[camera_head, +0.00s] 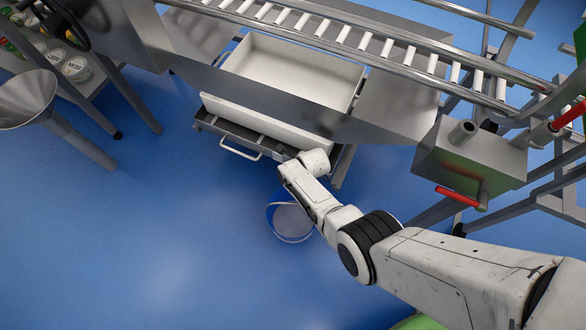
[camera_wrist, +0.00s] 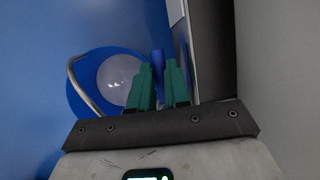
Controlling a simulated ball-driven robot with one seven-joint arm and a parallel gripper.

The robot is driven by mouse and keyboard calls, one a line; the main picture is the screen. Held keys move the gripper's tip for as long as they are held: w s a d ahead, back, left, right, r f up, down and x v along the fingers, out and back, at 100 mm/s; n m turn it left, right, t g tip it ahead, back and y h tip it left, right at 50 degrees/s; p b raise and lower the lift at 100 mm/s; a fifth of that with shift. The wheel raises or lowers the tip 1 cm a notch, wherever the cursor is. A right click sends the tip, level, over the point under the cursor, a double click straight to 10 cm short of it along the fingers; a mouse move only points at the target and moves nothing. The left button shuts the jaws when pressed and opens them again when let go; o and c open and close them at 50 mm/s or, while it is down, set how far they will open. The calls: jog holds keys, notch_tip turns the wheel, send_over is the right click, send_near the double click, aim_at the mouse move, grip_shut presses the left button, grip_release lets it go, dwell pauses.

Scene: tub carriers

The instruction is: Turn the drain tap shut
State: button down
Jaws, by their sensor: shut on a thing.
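My gripper (camera_wrist: 163,70) shows two green fingers in the wrist view, close together on a narrow blue piece (camera_wrist: 157,60), which looks like the drain tap's handle. The tap's body and the handle's angle are hidden by the fingers. In the head view my arm reaches under the front edge of the steel stand, and its wrist hides the fingers and tap. A blue bucket (camera_wrist: 83,88) with pale contents stands on the floor beyond the fingers. It also shows beside my forearm in the head view (camera_head: 272,216).
A white tub (camera_head: 290,62) sits in the steel stand (camera_head: 385,105), above a pulled-out drawer with a handle (camera_head: 240,152). A steel box with a red lever (camera_head: 457,195) stands right. A rack with white rollers (camera_head: 343,34) crosses the top.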

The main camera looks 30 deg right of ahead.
jog(key=c, duration=1.1)
grip_release()
